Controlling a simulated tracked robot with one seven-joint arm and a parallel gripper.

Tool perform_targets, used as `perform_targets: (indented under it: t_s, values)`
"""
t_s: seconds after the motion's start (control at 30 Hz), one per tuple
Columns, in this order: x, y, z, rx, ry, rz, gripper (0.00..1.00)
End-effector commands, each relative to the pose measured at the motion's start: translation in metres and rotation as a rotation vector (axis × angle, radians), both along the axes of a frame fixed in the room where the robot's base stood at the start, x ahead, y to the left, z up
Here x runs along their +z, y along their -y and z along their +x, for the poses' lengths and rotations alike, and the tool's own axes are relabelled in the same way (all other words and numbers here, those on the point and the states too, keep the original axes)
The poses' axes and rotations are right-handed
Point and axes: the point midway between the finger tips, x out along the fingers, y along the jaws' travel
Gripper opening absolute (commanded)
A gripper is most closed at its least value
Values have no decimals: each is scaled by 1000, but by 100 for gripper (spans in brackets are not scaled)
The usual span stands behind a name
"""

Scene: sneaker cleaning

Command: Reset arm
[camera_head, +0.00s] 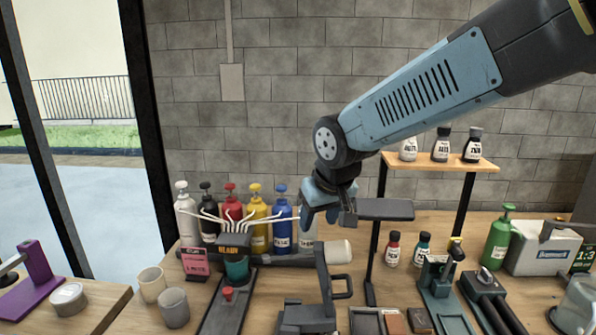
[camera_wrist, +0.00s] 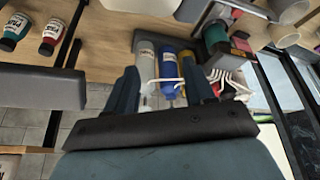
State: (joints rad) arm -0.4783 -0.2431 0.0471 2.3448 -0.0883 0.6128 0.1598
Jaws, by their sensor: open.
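My gripper (camera_head: 328,213) is open and empty in the head view. It hangs from my blue-grey arm, which reaches in from the upper right. It is above the workbench, in front of the bottle row and just left of a dark flat plate on a stand (camera_head: 385,209). In the wrist view the two dark fingers of my gripper (camera_wrist: 163,95) stand apart, with pump bottles seen between and beyond them. Nothing is held between them.
Several pump bottles (camera_head: 257,222) stand behind a dispenser (camera_head: 235,245) with white tubes. A small shelf (camera_head: 450,160) holds bottles at the right.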

Motion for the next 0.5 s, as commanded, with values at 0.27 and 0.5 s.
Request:
perform_targets:
  t_s: [0.27, 0.5]
  values:
    - [36, 98, -34, -178, 27, 12, 53]
    - [52, 161, -82, -319, 44, 22, 53]
